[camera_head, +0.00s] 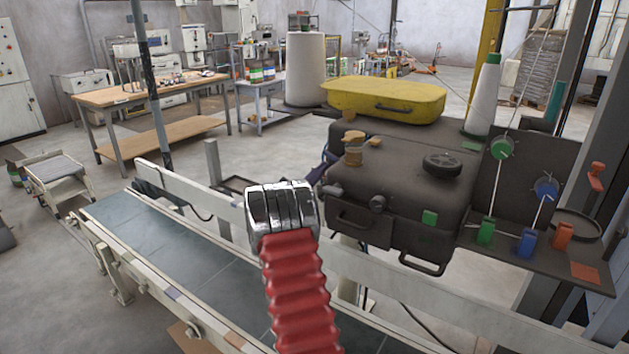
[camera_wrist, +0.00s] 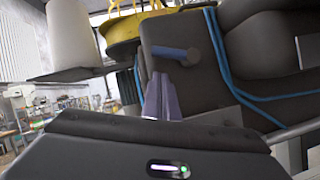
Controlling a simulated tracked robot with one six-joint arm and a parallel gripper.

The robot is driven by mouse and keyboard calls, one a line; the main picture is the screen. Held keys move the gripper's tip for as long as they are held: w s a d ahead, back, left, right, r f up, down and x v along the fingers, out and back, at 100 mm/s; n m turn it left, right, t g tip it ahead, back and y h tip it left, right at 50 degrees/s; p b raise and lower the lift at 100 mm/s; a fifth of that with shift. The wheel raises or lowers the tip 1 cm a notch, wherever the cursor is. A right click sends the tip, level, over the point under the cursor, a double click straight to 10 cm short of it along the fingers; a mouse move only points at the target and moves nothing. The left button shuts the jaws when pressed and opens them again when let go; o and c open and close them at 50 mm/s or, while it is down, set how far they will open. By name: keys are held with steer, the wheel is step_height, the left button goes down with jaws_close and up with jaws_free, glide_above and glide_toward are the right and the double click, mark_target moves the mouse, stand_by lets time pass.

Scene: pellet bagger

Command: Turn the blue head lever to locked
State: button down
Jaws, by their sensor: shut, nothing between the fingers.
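The blue lever (camera_wrist: 172,52) shows in the wrist view as a short dark-blue bar with a round hub at its right end. It lies nearly level in the picture on the dark grey machine head (camera_wrist: 210,62). My gripper (camera_wrist: 162,76) is shut and empty, its fingertips just below the lever in the picture. I cannot tell whether they touch it.
Blue hoses (camera_wrist: 218,45) run beside the lever. A yellow cover (camera_head: 385,98) tops the machine, and a thread cone (camera_head: 484,97) stands at its right. A conveyor (camera_head: 165,250) with pale rails runs below my arm. A wooden workbench (camera_head: 150,92) stands at the back left.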

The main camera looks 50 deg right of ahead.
steer(key=shift+s+a+r, duration=0.15)
steer(key=shift+s+r, duration=0.15)
steer(key=shift+r, duration=0.5)
steer(key=shift+s, duration=0.1)
